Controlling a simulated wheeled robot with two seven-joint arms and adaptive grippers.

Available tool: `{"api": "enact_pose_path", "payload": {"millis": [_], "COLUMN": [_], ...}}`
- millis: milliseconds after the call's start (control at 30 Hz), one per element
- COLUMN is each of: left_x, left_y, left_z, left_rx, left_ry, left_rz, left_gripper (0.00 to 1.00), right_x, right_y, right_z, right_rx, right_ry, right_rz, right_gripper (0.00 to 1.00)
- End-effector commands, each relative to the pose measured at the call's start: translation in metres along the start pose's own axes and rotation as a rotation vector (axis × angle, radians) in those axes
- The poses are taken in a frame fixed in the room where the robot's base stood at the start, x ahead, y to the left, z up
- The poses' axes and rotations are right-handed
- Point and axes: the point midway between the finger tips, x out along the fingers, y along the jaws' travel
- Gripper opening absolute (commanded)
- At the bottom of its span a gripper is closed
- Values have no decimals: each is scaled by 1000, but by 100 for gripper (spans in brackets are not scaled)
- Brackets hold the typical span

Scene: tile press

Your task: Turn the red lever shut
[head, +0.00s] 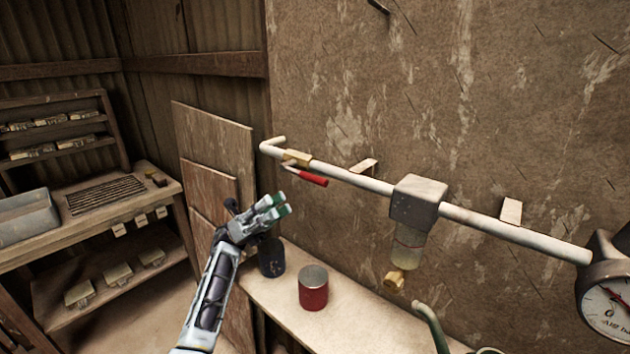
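The red lever (313,179) is a short red grip on a metal arm. It hangs from a brass valve (297,158) near the left end of a pale wall pipe (350,178). The lever points right and slightly down, roughly along the pipe and just below it. My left gripper (281,204), with green fingertips, is below and left of the lever, apart from it. Its fingers lie close together and appear empty; whether they are fully shut is unclear. My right gripper is not in view.
A grey filter block (419,201) and a pressure gauge (609,308) sit along the pipe. Below, a red can (313,288) and a dark can (271,258) stand on a ledge (352,318). Boards (213,139) lean left; shelving with a grey bin (27,216) stands farther left.

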Motion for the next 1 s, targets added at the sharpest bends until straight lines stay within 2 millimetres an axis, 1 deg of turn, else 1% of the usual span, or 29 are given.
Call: {"api": "enact_pose_path", "payload": {"millis": [267,467,667,1000], "left_x": [1,11,32,77], "left_y": [0,0,0,0], "left_z": [0,0,1,1], "left_rx": [-2,-2,-2,-2], "left_ry": [-2,-1,-2,-3], "left_rz": [1,0,-1,-1], "left_gripper": [22,22,22,22], "right_x": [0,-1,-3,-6], "right_y": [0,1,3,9], "right_z": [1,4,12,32], "right_rx": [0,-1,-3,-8], "right_ry": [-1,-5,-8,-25], "right_rz": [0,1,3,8], "right_gripper": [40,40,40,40]}}
